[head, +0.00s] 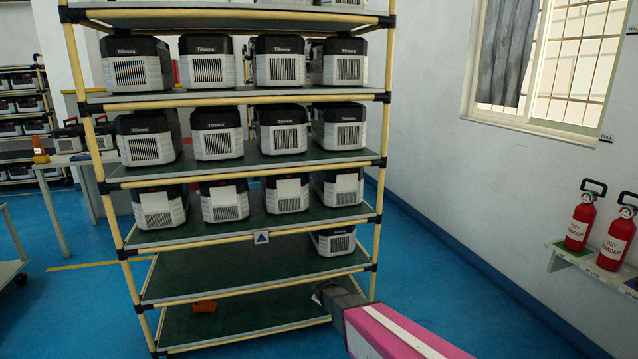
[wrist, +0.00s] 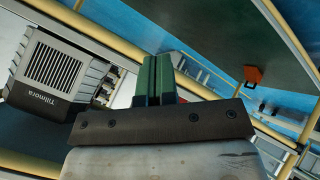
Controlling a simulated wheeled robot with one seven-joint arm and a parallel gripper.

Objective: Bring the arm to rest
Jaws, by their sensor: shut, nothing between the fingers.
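My arm reaches in from the lower right of the head view, and my gripper (head: 326,291) is at the right front of the rack's lower shelves. In the wrist view the two green fingers of my gripper (wrist: 153,80) are together with nothing between them. The rack (head: 382,150) has yellow posts and green shelves. A single black-and-white unit (head: 335,241) sits at the right end of the second shelf from the bottom, above and behind my gripper. A unit also shows at the left of the wrist view (wrist: 55,72).
Several similar units fill the upper shelves. An orange object (head: 204,306) lies on the bottom shelf, left of my gripper. Two red extinguishers (head: 580,222) stand on a wall ledge (head: 590,275) at the right. Blue floor (head: 450,280) is clear between rack and wall.

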